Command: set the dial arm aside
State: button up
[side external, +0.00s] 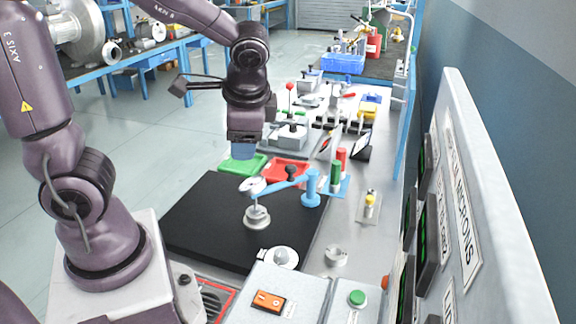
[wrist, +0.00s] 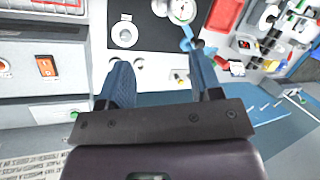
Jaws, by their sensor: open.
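The dial arm (side external: 282,186) is a light blue bar on a blue post (side external: 312,188), with a black knob near its middle. It reaches left over the black plate (side external: 200,222) to a white round dial (side external: 252,186) above a grey stepped part (side external: 257,216). Part of the blue arm also shows in the wrist view (wrist: 187,38), beside the dial (wrist: 181,9); my right finger hides some of it. My gripper (side external: 242,152) hangs above and behind the dial, apart from it. In the wrist view its two blue fingers (wrist: 160,78) are spread with nothing between them.
A green tray (side external: 243,165) and a red tray (side external: 287,171) lie behind the arm. Red and green cylinders (side external: 336,176) stand right of them. A grey box with an orange switch (side external: 268,301) is in front. The black plate's left side is clear.

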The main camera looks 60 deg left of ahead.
jog(key=w+a+f+m+g+y, duration=0.2)
jog(key=w+a+f+m+y, duration=0.3)
jog(key=w+f+m+y, duration=0.3)
jog(key=m+t+y, duration=0.4)
jog(key=m+t, duration=0.4)
jog(key=m, duration=0.2)
send_near(290, 164)
jog(key=x, duration=0.3)
jog(key=shift+w+f, duration=0.1)
jog(key=shift+f, duration=0.15)
jog(key=x, duration=0.7)
jog(key=shift+a, duration=0.2)
jog(key=shift+c, duration=0.2)
grip_shut()
